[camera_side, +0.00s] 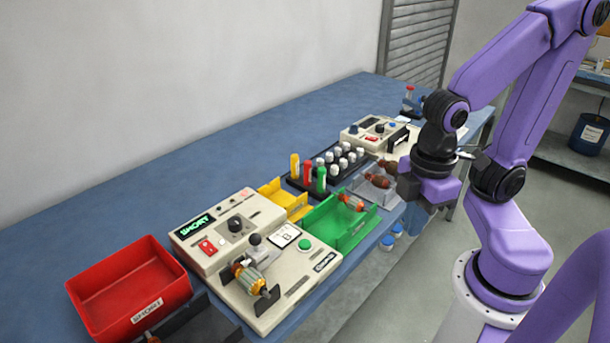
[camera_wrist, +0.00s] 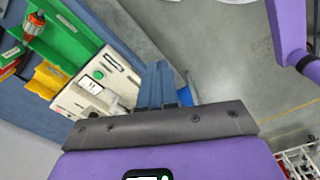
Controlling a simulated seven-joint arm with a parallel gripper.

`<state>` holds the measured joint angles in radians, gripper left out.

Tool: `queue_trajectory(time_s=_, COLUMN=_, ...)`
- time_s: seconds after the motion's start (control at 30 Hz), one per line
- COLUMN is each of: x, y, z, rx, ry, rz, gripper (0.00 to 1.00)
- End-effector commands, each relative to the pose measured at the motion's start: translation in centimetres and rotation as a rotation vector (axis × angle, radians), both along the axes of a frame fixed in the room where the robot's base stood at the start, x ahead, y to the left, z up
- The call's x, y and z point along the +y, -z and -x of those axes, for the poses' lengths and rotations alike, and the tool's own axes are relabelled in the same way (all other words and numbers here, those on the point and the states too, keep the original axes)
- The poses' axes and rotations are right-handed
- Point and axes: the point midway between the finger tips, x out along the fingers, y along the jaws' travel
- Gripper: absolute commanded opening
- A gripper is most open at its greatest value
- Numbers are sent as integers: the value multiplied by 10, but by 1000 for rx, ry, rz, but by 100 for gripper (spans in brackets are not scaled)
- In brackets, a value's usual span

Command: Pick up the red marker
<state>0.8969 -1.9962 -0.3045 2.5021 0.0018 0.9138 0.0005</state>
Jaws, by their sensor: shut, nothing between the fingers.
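The red marker (camera_side: 307,176) stands upright in a dark rack, between a yellow marker (camera_side: 294,166) and a green marker (camera_side: 321,179) in the side view. My gripper (camera_side: 416,218) hangs well to the right of the red marker, near the front edge of the bench. In the wrist view its blue fingers (camera_wrist: 158,84) are together with nothing between them.
A green bin (camera_side: 345,236) and a clear tray with armatures (camera_side: 383,190) lie between the rack and my gripper. A yellow bin (camera_side: 281,194), a tester labelled SHORT (camera_side: 205,240) and a red bin (camera_side: 128,280) stand further left. Capped bottles fill the rack's right side.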

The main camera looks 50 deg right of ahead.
Motion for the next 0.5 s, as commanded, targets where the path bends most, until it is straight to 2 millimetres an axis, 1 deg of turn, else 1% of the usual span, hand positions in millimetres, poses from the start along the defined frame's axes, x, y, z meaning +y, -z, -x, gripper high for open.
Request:
queue_trajectory(time_s=0.37, x=0, y=0, z=0, rx=0, ry=0, rz=0, gripper=0)
queue_trajectory(time_s=0.4, x=0, y=0, z=0, rx=0, ry=0, rz=0, gripper=6)
queue_trajectory(time_s=0.47, x=0, y=0, z=0, rx=0, ry=0, rz=0, gripper=26)
queue_trajectory(time_s=0.5, x=0, y=0, z=0, rx=0, ry=0, rz=0, gripper=39)
